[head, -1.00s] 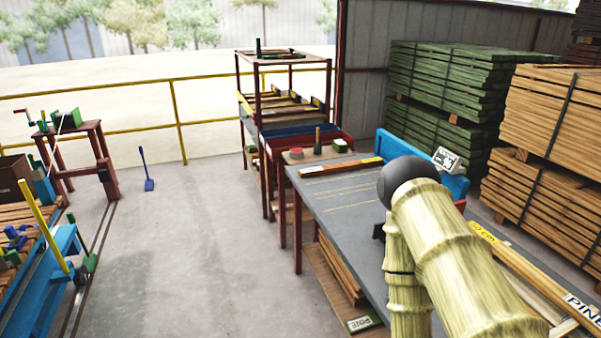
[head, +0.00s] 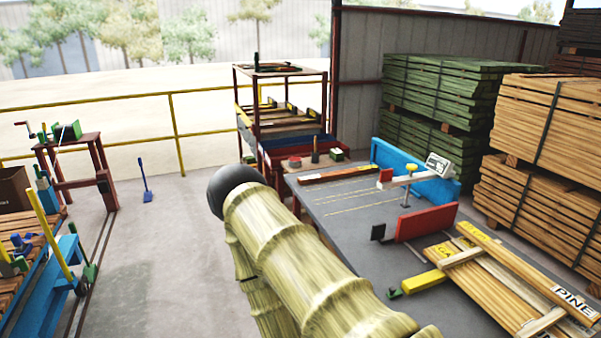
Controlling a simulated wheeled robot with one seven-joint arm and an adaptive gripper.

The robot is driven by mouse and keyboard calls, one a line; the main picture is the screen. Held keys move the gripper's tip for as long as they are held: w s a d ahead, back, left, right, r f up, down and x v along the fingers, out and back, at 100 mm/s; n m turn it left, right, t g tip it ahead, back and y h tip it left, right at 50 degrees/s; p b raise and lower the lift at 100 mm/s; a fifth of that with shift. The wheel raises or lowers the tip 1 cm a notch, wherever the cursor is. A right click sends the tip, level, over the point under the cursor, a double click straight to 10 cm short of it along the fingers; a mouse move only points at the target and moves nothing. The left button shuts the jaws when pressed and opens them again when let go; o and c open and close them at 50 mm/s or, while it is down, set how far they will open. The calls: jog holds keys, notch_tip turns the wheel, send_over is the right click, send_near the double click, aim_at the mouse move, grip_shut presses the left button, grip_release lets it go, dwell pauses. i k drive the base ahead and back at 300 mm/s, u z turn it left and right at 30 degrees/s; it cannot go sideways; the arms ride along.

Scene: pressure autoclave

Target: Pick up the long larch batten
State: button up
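No batten carries a larch label that I can read. A reddish-brown batten (head: 350,174) with a yellow mark on it lies across the far end of the grey table (head: 345,220). Paler battens (head: 490,290) lie at the table's near right, with crosspieces and a board lettered PINE. One long batten (head: 520,264) there has a yellow label at its far end. My bamboo-textured arm crosses the lower middle and hides the table's near left. My gripper does not show, so its state and place are hidden.
A red block (head: 427,222), a blue fence (head: 415,175) and a scale-like device (head: 438,165) stand on the table. Timber stacks (head: 540,150) rise at right, and a shelf rack (head: 283,105) stands behind. Open floor (head: 170,240) lies left, before a blue-framed bench (head: 45,270).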

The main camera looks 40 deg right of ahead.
aim_at(314, 178)
jog(key=u, duration=0.2)
jog(key=i, duration=0.9)
jog(key=z, duration=0.8)
jog(key=i, duration=0.65)
jog(key=z, duration=0.8)
